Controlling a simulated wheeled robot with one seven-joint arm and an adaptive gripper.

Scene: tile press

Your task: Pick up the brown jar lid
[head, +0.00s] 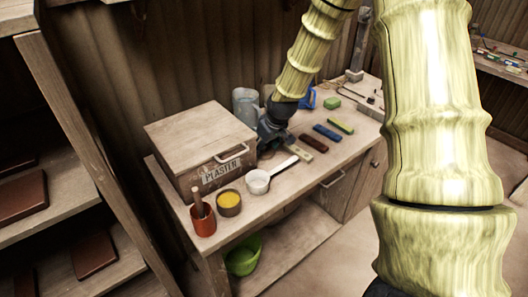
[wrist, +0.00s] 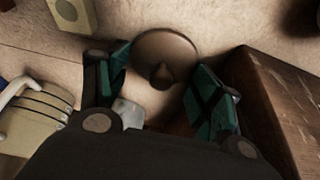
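In the head view my gripper (head: 275,130) is low over the bench beside the plaster box. The lid cannot be made out there.
The wooden plaster box (head: 198,150) stands close to my gripper; its wall (wrist: 290,95) shows at the right in the wrist view.

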